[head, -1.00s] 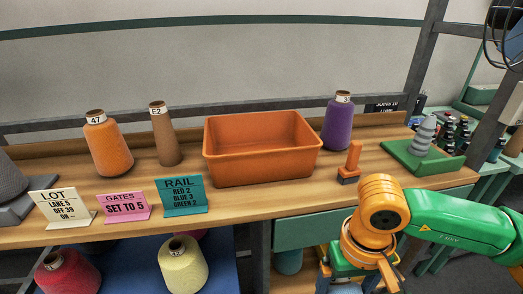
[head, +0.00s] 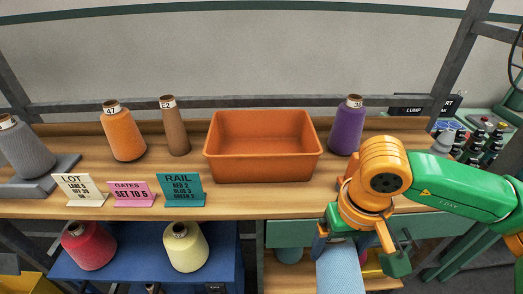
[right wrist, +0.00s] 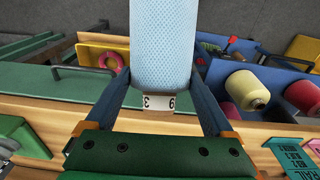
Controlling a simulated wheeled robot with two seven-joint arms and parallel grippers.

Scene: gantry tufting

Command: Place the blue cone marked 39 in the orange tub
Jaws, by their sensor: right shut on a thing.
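The light blue cone (head: 340,272) hangs below my right gripper (head: 350,243), in front of the bench edge in the head view. In the right wrist view the cone (right wrist: 165,42) sits between the two fingers of the right gripper (right wrist: 160,92), which is shut on it at its labelled end. The label shows 3 and 9, upside down. The orange tub (head: 262,172) stands on the bench, up and left of the gripper, and looks empty. My left gripper is not in view.
An orange cone (head: 124,135), a brown cone (head: 175,132) and a purple cone (head: 347,130) flank the tub. Signs stand along the front left, including a teal RAIL sign (head: 182,190). Red (head: 88,246) and yellow (head: 186,248) cones sit on a blue lower shelf.

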